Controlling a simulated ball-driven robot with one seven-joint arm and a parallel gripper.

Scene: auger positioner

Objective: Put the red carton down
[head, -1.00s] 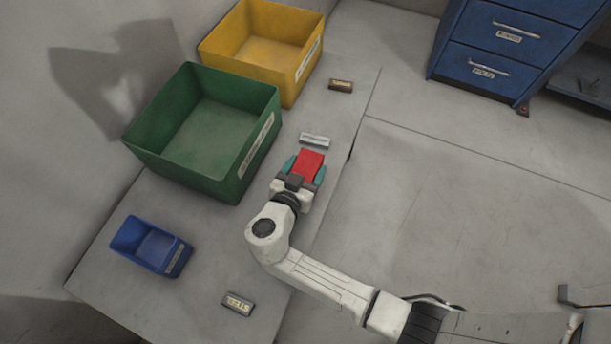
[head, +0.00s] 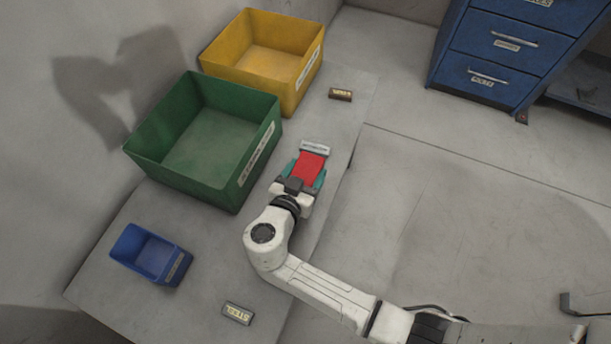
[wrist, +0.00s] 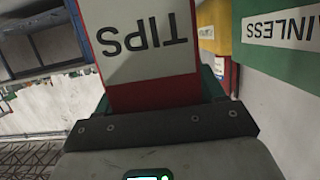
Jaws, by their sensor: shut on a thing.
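The red carton (head: 309,169) is between the teal fingers of my gripper (head: 308,172), over the grey table near its right edge. In the wrist view the carton (wrist: 150,95) shows a white label reading "TIPS", upside down, with red borders. My gripper is shut on it. I cannot tell whether the carton touches the table.
A green bin (head: 232,190) stands left of my gripper, a yellow bin (head: 289,92) behind it, and a small blue bin (head: 172,268) at the front left. Blue drawers (head: 490,60) stand at the back right.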

